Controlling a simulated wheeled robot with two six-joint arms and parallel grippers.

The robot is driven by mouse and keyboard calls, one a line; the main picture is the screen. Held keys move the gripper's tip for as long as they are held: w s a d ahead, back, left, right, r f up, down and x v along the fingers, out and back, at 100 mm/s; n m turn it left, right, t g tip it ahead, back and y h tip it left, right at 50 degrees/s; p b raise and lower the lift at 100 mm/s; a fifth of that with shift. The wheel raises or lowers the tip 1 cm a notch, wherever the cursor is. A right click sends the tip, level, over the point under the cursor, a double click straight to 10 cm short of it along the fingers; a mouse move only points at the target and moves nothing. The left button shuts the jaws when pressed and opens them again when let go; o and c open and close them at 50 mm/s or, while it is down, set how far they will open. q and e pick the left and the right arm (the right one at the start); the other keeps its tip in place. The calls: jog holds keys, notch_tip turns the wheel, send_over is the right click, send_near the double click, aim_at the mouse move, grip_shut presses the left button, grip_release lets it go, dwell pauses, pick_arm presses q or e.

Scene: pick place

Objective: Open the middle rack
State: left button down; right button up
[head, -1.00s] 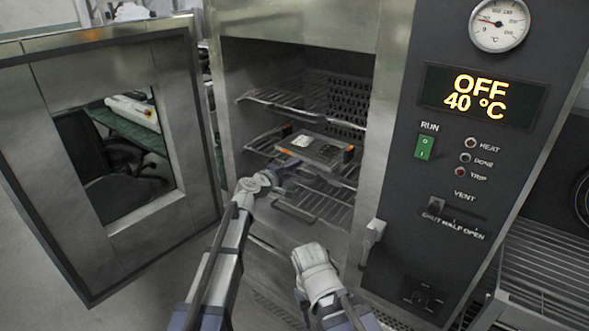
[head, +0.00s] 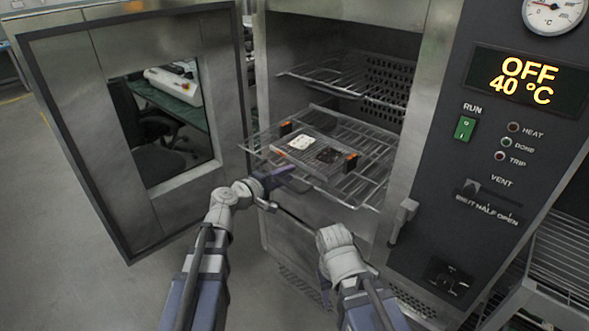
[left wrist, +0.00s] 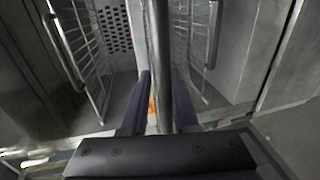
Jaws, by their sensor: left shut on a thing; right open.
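The middle rack (head: 368,190) is a wire shelf sticking out of the open oven's front, sloping in the picture. A flat grey device with orange corners (head: 318,156) lies on it. My left gripper (head: 284,178) is at the rack's front edge, shut on it. In the left wrist view the rack's front bar (left wrist: 160,60) runs upright between the two purple fingers (left wrist: 160,95). My right gripper (head: 335,242) is low in front of the oven, apart from the rack; its fingers are largely hidden behind its white wrist.
The upper rack (head: 345,85) is inside the oven. The oven door (head: 75,110) stands open at the left, close to my left arm. The control panel (head: 480,160) and a latch (head: 403,215) are at the right. Free floor lies at lower left.

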pick_arm(q)
jog(key=shift+s+a+f, duration=0.15)
jog(key=shift+s+a, duration=0.05)
jog(key=shift+s, duration=0.25)
jog(key=shift+s+a+f, duration=0.1)
jog(key=shift+s+a, duration=0.05)
jog(key=shift+s, duration=0.25)
jog(key=c, duration=1.1)
grip_release()
jog(key=shift+c, duration=0.2)
jog(key=o, duration=0.3)
jog(key=shift+w+f, duration=0.1)
jog(key=shift+w, duration=0.15)
jog(key=shift+a, duration=0.1)
jog(key=p+v, duration=0.1)
jog(key=v, duration=0.7)
jog(key=shift+p, duration=0.35)
